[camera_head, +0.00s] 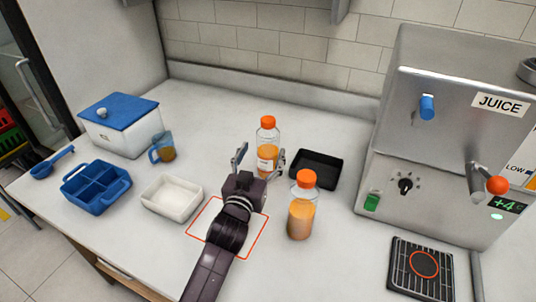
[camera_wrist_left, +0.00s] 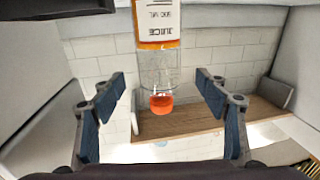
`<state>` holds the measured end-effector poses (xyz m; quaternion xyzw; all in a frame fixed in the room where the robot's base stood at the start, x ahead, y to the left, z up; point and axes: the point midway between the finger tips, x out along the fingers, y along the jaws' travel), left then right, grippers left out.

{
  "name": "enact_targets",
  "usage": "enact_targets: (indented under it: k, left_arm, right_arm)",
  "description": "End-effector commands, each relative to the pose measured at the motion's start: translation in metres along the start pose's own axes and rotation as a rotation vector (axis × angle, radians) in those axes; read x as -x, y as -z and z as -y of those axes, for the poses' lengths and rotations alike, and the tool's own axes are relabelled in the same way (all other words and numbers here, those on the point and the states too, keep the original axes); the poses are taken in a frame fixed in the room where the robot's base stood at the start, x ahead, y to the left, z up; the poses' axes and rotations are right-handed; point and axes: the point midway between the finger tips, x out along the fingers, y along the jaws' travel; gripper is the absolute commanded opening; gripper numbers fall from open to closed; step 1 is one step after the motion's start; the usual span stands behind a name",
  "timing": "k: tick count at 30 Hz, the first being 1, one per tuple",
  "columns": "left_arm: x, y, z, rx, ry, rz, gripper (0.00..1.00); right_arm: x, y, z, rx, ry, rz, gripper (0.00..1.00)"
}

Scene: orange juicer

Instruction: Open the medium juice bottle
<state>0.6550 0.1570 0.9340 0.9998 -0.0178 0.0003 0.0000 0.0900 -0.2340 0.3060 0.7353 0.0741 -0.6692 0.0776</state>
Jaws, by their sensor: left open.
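An upright clear juice bottle (camera_head: 267,138) with an orange cap stands at the back of the counter. It holds orange juice in its lower part. My left gripper (camera_head: 259,156) is open in front of it, its fingers spread to the bottle's left and right. In the left wrist view the same bottle (camera_wrist_left: 157,68) appears upside down, with a label and its orange cap (camera_wrist_left: 161,103). It shows between the open fingers of my left gripper (camera_wrist_left: 161,80), apart from both. A second capped bottle (camera_head: 301,215) stands nearer, right of my gripper. My right gripper is out of view.
A black tray (camera_head: 309,180) is close right of the rear bottle. A white tray (camera_head: 170,212), blue divided tray (camera_head: 95,207), measuring cup (camera_head: 162,148) and blue-lidded box (camera_head: 118,143) are left. The juice machine (camera_head: 440,100) stands right. A red-outlined mat (camera_head: 203,222) lies under my arm.

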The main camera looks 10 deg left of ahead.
Motion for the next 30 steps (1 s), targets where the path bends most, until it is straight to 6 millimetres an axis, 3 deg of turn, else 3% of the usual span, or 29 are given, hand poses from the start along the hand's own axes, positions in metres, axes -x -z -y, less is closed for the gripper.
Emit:
enact_targets:
  k: [12,22,30]
  left_arm:
    - [-0.054,0.007,-0.001,0.000,0.001,0.000,0.67]
    - [-0.061,0.006,-0.001,0.001,0.000,0.000,0.67]
    - [-0.061,0.006,-0.001,0.001,0.000,0.000,0.39]
  right_arm:
    - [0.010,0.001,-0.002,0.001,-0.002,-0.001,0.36]
    - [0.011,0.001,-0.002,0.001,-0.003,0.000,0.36]
    - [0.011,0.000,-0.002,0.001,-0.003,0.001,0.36]
